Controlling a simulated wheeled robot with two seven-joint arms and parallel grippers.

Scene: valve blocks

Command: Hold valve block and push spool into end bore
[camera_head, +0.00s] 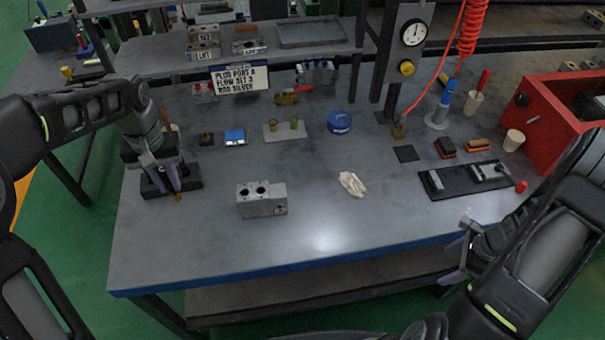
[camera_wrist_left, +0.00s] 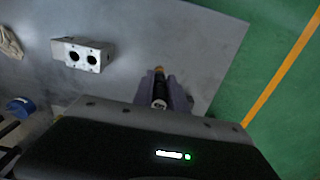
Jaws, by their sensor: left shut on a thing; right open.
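The valve block (camera_head: 262,204) is a grey metal block with two dark round bores in its top. It stands on the bench left of centre, untouched, and also shows in the left wrist view (camera_wrist_left: 84,55). My left gripper (camera_head: 173,182) is shut on the spool (camera_wrist_left: 160,88), a slim dark cylinder with an orange-yellow tip, left of the valve block and apart from it. In the head view the fingers hide most of the spool. My right gripper (camera_head: 462,255) is open and empty at the bench's front right edge.
A black holder (camera_head: 189,181) lies beside my left gripper. A white rag (camera_head: 352,184) lies right of the block, and a black tray (camera_head: 465,187) with metal parts lies farther right. A blue tape roll (camera_head: 339,122) and a red bin (camera_head: 547,112) stand behind. The front middle is clear.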

